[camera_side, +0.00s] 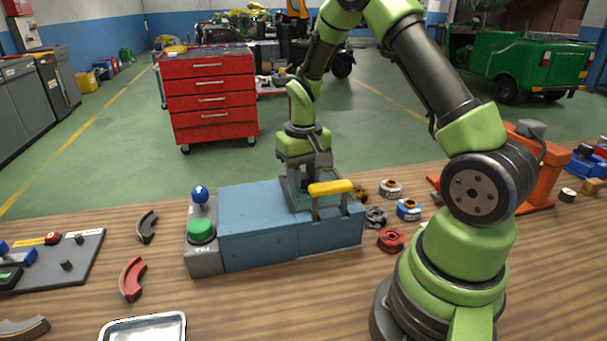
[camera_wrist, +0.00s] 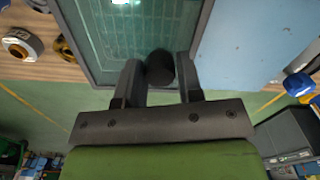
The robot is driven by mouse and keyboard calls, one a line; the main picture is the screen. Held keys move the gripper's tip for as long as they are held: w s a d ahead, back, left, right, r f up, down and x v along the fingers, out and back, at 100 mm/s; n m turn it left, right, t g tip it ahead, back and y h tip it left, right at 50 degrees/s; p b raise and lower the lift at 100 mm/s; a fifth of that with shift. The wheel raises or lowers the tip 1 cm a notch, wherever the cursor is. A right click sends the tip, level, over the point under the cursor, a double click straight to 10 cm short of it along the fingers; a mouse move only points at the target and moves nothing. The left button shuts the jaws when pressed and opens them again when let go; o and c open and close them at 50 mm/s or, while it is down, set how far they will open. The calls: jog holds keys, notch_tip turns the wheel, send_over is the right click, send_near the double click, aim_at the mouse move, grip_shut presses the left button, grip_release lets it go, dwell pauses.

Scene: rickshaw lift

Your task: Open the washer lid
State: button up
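The washer (camera_side: 260,222) is a blue box on the wooden bench, with a grey-framed glass lid (camera_side: 290,200) at its right end. The lid appears to lie flat. In the wrist view the ribbed glass lid (camera_wrist: 120,45) fills the upper left, with a round black knob (camera_wrist: 160,68) near its edge. My gripper (camera_side: 306,180) points down just over the lid. In the wrist view my gripper (camera_wrist: 161,75) has its two fingers apart, one on each side of the knob. Firm contact with the knob is not clear.
A yellow-topped handle (camera_side: 330,187) stands at the washer's front. A green button (camera_side: 201,231) and a blue knob (camera_side: 199,194) are at its left end. Small spools, including a red one (camera_side: 391,240), lie to the right. A metal tray (camera_side: 145,328) is at front left.

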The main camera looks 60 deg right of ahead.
grip_shut()
jog(key=w+a, duration=0.9)
jog(key=shift+w+a, duration=0.25)
jog(key=shift+w, duration=0.05)
jog(key=o, duration=0.5)
grip_release()
jog(key=shift+r, duration=5)
jog(key=shift+s, duration=0.1)
